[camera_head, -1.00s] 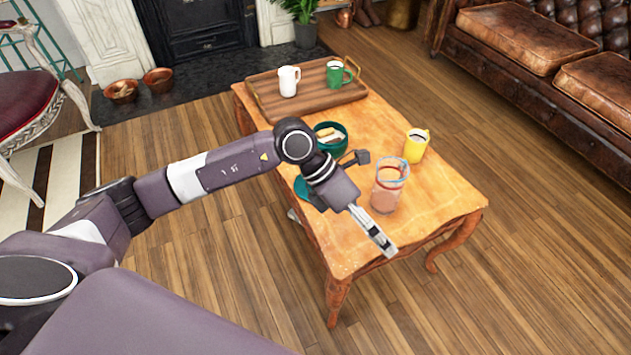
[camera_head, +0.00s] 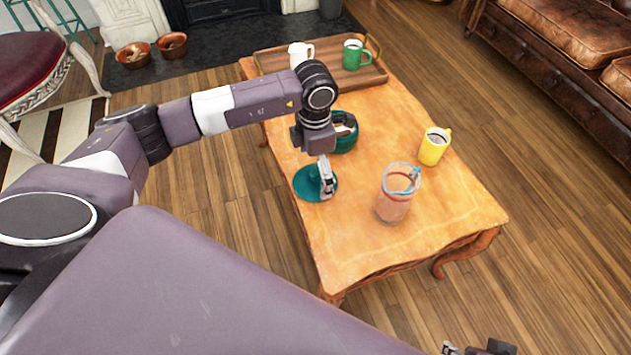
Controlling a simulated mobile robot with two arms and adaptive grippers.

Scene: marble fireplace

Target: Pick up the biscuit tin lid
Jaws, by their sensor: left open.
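The biscuit tin lid (camera_head: 308,186) is a flat teal disc lying on the wooden table, near its left edge. My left gripper (camera_head: 327,194) points down over the right part of the lid, with its fingers open. I cannot tell whether the fingertips touch the lid. The round dark teal biscuit tin (camera_head: 347,143) stands just behind, with pale biscuits inside, and is partly hidden by my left arm. Part of my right gripper (camera_head: 478,350) shows at the bottom edge, cut off by the frame.
A glass jar (camera_head: 395,197) with a blue and red rim stands right of the lid. A yellow mug (camera_head: 434,147) is farther right. A wooden tray (camera_head: 376,76) with a white mug (camera_head: 297,55) and a green mug (camera_head: 352,57) is at the back. The table's front (camera_head: 350,250) is clear.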

